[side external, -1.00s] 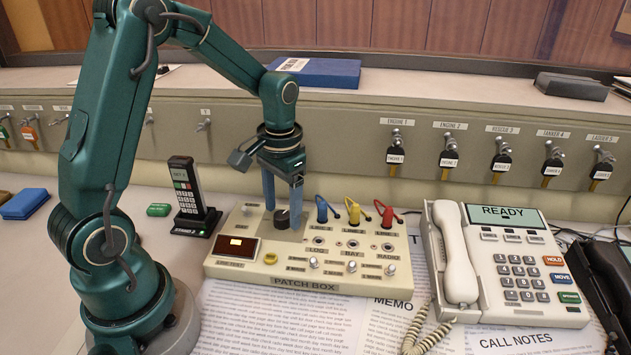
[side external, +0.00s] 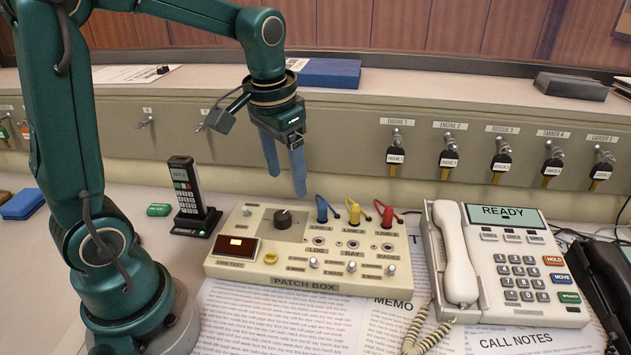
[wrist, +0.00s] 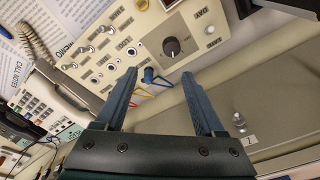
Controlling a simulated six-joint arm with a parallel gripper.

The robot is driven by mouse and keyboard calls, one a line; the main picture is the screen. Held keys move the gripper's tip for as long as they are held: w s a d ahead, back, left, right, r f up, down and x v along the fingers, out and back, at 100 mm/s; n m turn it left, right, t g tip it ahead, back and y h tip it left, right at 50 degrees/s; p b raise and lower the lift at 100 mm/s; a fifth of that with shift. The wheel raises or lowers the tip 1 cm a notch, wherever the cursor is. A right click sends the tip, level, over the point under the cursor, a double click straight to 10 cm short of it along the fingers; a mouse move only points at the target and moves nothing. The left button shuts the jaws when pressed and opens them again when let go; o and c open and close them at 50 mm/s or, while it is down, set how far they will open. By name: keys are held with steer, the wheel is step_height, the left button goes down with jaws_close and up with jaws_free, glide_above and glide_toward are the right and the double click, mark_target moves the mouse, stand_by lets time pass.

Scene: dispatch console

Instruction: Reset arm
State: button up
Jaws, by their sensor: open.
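My gripper (side external: 284,168) is open and empty, raised above the back of the patch box (side external: 340,286). Its two blue-grey fingers point down, tilted a little, and they also show in the wrist view (wrist: 163,95). The dark round knob (side external: 283,219) on the patch box is uncovered and stands below the fingertips; it also shows in the wrist view (wrist: 171,47), ahead of the fingers. Blue (side external: 322,209), yellow (side external: 353,212) and red (side external: 386,216) plugs stand in a row on the box, right of the knob. Nothing is between the fingers.
A black handset (side external: 186,195) stands in its cradle left of the box. A cream telephone (side external: 500,262) with a READY display stands to the right. Keys (side external: 396,154) hang on the panel behind. A blue binder (side external: 330,73) lies on the ledge. Printed papers (side external: 270,322) lie in front.

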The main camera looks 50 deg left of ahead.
steer(key=s+d+r+t+h, duration=0.1)
steer(key=s+d+r+t, duration=0.1)
steer(key=s+d, duration=0.4)
steer(key=shift+s+d+m+t, duration=0.4)
steer(key=shift+s+t, duration=0.5)
steer(key=shift+s, duration=1.35)
